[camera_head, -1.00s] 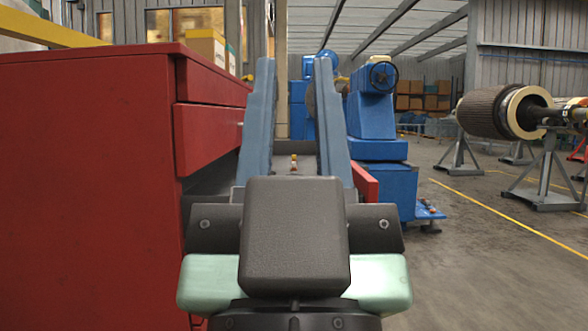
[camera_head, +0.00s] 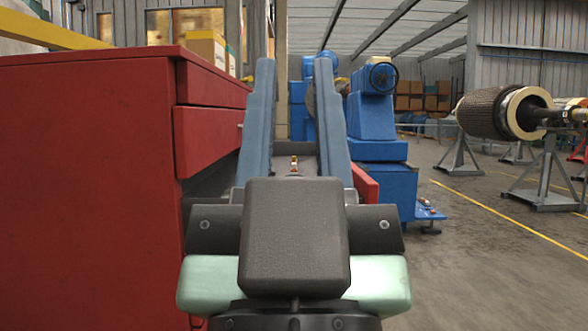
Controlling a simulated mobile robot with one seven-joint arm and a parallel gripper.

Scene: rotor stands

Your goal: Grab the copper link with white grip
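My gripper (camera_head: 294,66) reaches forward from the bottom middle, with its two long blue-grey fingers wide apart. No object is clamped between them. A small copper-coloured piece (camera_head: 294,165) with a pale spot shows in the gap, just beyond the dark gripper body. It is too small to tell its shape, or whether it is the copper link with white grip. Another tiny copper and whitish item (camera_head: 427,206) lies on a low blue plate to the right of the fingers.
A large red cabinet (camera_head: 90,190) stands close on the left. A blue machine (camera_head: 372,110) with a handwheel stands ahead to the right. A big rotor (camera_head: 487,112) rests on grey stands at the far right. The floor between is clear.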

